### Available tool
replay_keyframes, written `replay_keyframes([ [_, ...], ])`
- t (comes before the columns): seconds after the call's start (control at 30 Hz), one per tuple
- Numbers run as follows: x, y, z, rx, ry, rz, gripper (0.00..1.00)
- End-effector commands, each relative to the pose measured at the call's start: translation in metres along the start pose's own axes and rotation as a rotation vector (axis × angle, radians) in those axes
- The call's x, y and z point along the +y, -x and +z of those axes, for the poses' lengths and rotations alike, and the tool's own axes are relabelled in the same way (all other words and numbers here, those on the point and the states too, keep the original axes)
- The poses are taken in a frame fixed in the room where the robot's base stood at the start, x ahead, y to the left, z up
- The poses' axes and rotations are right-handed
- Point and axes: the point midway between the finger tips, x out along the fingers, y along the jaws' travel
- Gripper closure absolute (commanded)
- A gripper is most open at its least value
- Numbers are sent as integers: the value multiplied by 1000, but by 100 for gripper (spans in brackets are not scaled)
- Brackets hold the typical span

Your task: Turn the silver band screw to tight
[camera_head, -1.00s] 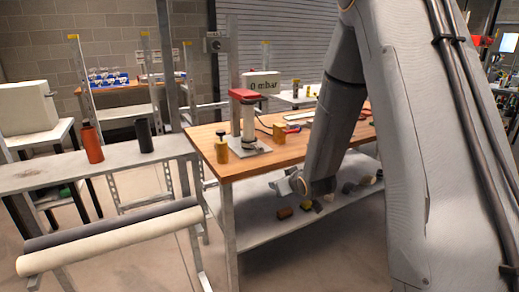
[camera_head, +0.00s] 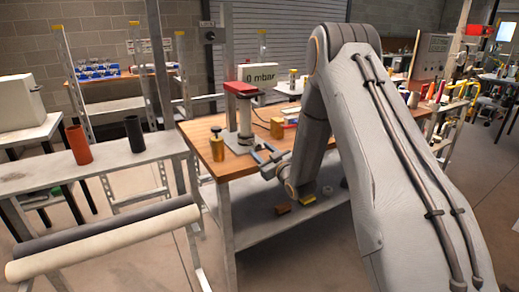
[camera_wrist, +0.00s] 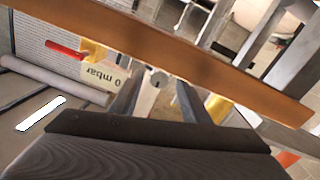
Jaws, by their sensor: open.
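The test fixture stands on the wooden workbench (camera_head: 228,166), with a red top (camera_head: 241,88) and a pale upright cylinder (camera_head: 245,117). A dark fitting (camera_head: 245,141) is around the cylinder's base. The silver band screw is too small to make out in the head view. In the wrist view a small round grey end (camera_wrist: 158,78) shows at the pale cylinder; I cannot tell if it is the screw. My gripper (camera_head: 262,157) is open and empty at the bench's front edge, just in front of the fixture. Its fingers (camera_wrist: 155,100) also show in the wrist view, apart from the cylinder.
A brass-coloured piece (camera_head: 217,144) stands left of the fixture and a wooden block (camera_head: 277,127) right of it. The bench edge (camera_wrist: 150,45) crosses the wrist view close by. Small blocks lie on the lower shelf (camera_head: 262,222).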

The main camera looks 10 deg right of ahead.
Motion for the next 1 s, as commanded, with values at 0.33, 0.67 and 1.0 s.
replay_keyframes([
  [0.33,-1,-17,0,-1,-1,-1,57],
  [0.67,-1,-17,0,0,-1,-1,91],
  [1.0,-1,-16,0,-1,-32,-1,98],
])
